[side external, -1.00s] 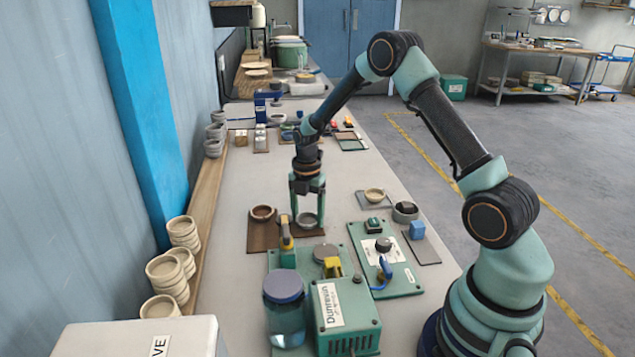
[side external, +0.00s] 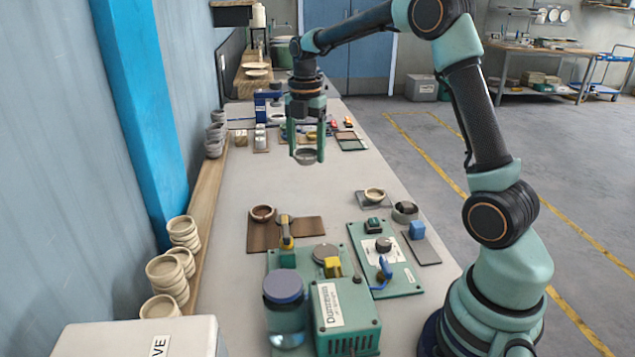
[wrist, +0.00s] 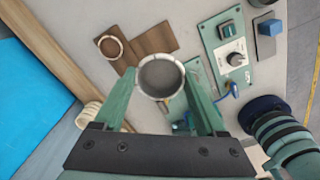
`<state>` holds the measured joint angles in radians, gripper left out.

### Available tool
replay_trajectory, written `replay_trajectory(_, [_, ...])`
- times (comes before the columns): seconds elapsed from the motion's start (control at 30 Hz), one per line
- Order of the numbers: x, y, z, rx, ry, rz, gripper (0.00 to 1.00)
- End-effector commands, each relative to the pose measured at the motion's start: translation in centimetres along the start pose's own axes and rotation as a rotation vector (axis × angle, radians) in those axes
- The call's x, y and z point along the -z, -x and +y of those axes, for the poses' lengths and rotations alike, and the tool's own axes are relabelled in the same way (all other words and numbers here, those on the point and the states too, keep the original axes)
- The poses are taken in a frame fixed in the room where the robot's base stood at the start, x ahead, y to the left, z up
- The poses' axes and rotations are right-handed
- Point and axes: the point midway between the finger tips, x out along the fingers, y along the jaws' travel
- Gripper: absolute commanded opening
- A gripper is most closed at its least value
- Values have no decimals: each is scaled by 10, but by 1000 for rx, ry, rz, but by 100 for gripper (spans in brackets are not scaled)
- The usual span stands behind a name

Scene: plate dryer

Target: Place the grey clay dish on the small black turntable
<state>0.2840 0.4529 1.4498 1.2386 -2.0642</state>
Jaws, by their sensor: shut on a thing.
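The grey clay dish (side external: 306,158) is between the fingers of my gripper (side external: 306,152), held well above the table. My gripper is shut on it. In the wrist view the round dish (wrist: 160,77) shows its open top, with a pale rim and grey inside, between the two green fingers. A small dark round disc (side external: 325,252) lies on the green machine at the front; it may be the turntable, but I cannot be sure. In the wrist view, the dish and right finger hide part of that machine.
A brown board (side external: 290,232) carries a brown bowl (side external: 262,213). A green panel (side external: 400,275) with a knob, a blue block (side external: 417,230) and a lidded jar (side external: 285,310) stand near the front. Stacked dishes (side external: 165,275) line the left ledge. The middle of the table is clear.

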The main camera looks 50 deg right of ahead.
Motion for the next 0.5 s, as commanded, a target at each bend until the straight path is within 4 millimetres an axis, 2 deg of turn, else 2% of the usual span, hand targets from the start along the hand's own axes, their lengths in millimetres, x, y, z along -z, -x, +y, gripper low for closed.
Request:
replay_trajectory(0.23, [11,22,-8,-2,-48,-1,18])
replay_trajectory(0.5, [56,41,-48,-3,-283,-1,18])
